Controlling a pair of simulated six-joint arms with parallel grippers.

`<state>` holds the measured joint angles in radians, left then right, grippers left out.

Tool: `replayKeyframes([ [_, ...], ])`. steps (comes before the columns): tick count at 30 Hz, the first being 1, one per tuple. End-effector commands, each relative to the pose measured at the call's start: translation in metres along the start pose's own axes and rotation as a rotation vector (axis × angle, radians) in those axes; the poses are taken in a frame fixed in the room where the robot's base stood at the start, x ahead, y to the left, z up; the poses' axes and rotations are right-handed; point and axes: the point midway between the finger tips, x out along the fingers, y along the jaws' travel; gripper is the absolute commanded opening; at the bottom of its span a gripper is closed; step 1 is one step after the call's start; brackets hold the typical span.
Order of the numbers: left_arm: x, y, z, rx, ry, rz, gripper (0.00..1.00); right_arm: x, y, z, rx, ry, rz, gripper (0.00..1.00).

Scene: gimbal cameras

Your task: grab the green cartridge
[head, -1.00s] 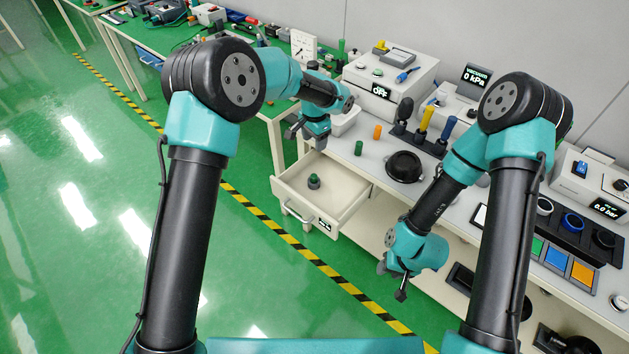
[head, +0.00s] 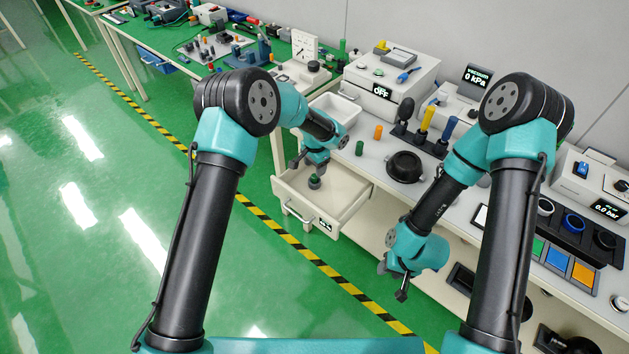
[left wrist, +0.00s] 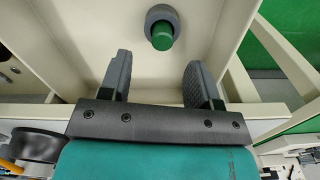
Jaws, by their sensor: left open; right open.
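A green cylinder in a dark grey collar (head: 314,182) stands in the open drawer, and it also shows in the left wrist view (left wrist: 161,36). A plain small green cylinder (head: 359,148) stands on the bench top beside an orange one. I cannot tell for certain which is the cartridge. My left gripper (head: 311,168) is open over the drawer, close above the collared green piece. In the left wrist view the open jaws (left wrist: 155,72) are empty, and the green piece lies beyond the fingertips, roughly in line with the gap. My right gripper (head: 392,280) is open and empty in front of the bench.
The open drawer (head: 349,210) has raised walls around the collared piece. A white tray (head: 343,105), an orange cylinder (head: 378,131), a black round dish (head: 405,166) and a rack of upright tools (head: 422,140) stand on the bench. Floor in front is clear.

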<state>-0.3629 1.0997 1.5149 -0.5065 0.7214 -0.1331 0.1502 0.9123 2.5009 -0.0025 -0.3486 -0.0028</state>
Motion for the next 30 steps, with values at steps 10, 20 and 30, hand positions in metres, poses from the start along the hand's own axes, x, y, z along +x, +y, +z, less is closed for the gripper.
replayKeyframes([
  [10,0.014,-0.001,0.0,-0.001,-0.002,0.001,0.57,0.0,0.0,0.0,0.0,0.0,0.0,0.43],
  [20,0.051,-0.003,-0.001,0.0,0.001,-0.002,0.57,0.0,0.0,0.0,0.0,0.0,0.0,0.43],
  [30,0.051,-0.003,-0.001,0.0,0.002,-0.002,0.57,0.0,0.0,0.0,0.0,0.0,0.0,0.43],
])
